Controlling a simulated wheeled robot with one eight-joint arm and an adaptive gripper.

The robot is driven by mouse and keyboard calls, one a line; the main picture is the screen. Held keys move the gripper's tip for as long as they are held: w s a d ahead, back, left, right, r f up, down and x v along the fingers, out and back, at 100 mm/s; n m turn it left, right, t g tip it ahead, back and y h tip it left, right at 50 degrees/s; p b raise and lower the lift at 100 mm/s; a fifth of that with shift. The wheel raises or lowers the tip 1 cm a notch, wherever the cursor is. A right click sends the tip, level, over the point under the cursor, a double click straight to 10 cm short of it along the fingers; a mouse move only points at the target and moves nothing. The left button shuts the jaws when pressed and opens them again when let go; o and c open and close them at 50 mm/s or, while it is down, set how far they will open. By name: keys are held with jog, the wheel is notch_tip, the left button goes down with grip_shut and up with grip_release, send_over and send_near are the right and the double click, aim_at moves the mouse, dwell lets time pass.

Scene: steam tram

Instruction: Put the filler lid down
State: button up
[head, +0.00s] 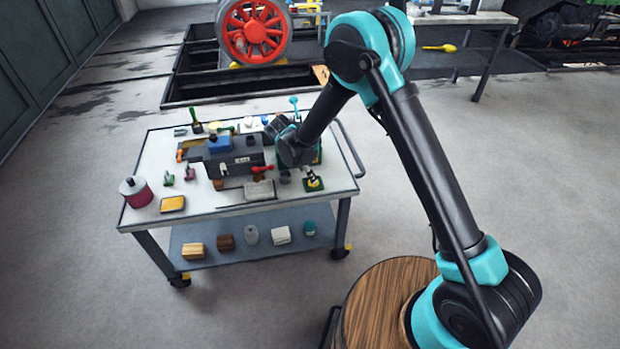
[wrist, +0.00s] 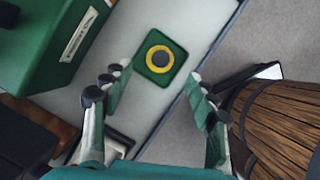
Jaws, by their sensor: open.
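A small green square pad (wrist: 160,60) lies on the light tabletop in the wrist view. On it is a round yellow ring (wrist: 148,56) with a dark centre. I cannot tell whether this is the filler lid or a marking on the pad. My gripper (wrist: 155,82) is open, with its fingers apart on either side of the pad's near part and nothing held between them. In the head view the green pad (head: 313,186) is at the trolley's right front, and my gripper is mostly hidden by the arm above the right side of the trolley.
The trolley top (head: 225,200) holds a dark grey machine (head: 240,158), a red canister (head: 136,192) and a yellow block (head: 173,204). A green box (wrist: 55,40) with a label stands left of my fingers. A wooden barrel (wrist: 280,115) is at the right, past the trolley's edge.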

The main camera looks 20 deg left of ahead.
jog(key=v, duration=0.7)
jog(key=w+d+r+m, duration=0.1)
jog(key=d+r+m, duration=0.25)
jog(key=d, duration=0.55)
jog(key=w+d+r+m+y, duration=0.1)
jog(key=d+r+m, duration=0.3)
jog(key=d, duration=0.5)
jog(key=w+d+r+m, duration=0.1)
jog(key=d+r+m, duration=0.3)
jog(key=d, duration=0.5)
jog(key=s+d+m, duration=0.8)
jog(key=d, duration=0.3)
jog(key=s+d+f+m+y, duration=0.1)
jog(key=s+d+m, duration=0.8)
jog(key=d, duration=0.2)
jog(key=shift+f+t+y, duration=0.3)
jog(key=shift+f, duration=0.05)
